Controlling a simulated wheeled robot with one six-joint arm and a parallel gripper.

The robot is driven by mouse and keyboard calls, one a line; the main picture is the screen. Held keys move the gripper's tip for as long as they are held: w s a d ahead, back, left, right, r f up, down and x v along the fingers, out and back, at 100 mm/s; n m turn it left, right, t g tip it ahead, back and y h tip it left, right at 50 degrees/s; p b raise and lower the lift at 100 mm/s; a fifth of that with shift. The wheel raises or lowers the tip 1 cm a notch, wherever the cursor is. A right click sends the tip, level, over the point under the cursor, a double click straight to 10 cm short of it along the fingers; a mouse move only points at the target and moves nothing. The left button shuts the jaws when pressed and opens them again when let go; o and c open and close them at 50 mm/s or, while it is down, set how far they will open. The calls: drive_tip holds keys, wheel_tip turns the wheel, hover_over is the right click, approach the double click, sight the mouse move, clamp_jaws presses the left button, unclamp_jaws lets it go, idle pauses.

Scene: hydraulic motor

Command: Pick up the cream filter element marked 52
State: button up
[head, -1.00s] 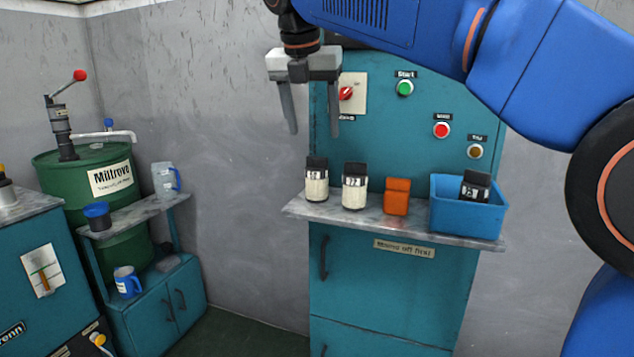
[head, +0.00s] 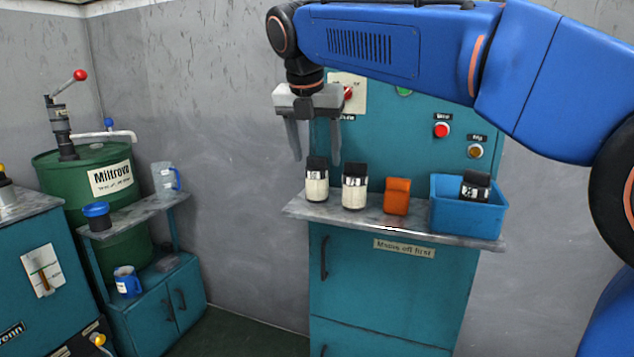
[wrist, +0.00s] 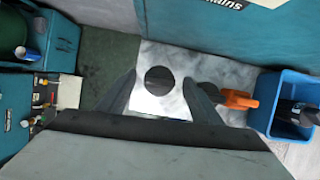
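Two cream filter elements with black caps stand upright on the shelf: a left one (head: 317,184) and a right one (head: 354,190). Their label numbers are too blurred to read surely, so I cannot tell which is marked 52. My gripper (head: 315,158) is open and empty, pointing down just above the left element. In the wrist view a round black cap (wrist: 160,80) lies between my open fingers, apart from both. Another dark cap (wrist: 208,89) shows beside the right finger, partly hidden.
An orange block (head: 397,197) stands right of the cream elements. Farther right, a blue bin (head: 465,219) holds a black-capped part (head: 475,186). The grey shelf (head: 295,208) is narrow. The teal panel (head: 400,150) rises behind it.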

drive_tip(key=c, duration=1.4)
drive_tip(key=shift+o, duration=0.2)
drive_tip(key=shift+r, duration=0.15)
